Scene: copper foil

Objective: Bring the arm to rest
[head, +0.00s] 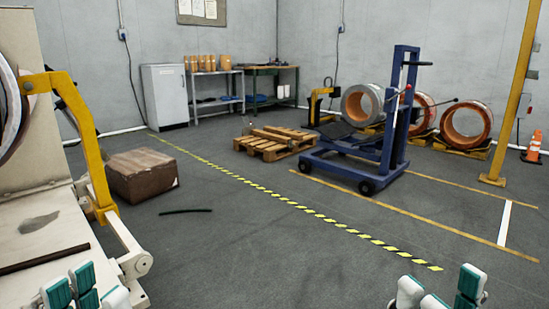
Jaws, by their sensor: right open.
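My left gripper (70,287) shows at the bottom left edge, with teal pads on white fingers. It is in front of the cream machine (40,225), and the frame cuts off its lower part, so I cannot tell whether it is open or shut. My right gripper (440,292) shows at the bottom right, above the grey floor. It is open, and I see nothing between its fingers. Most of both arms is out of view.
A yellow bar (85,140) stands on the machine at left. A brown box (142,176) and a dark strip (185,211) lie on the floor. A blue lift cart (350,165), a pallet (272,145) and copper coils (466,124) stand farther back. The middle floor is clear.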

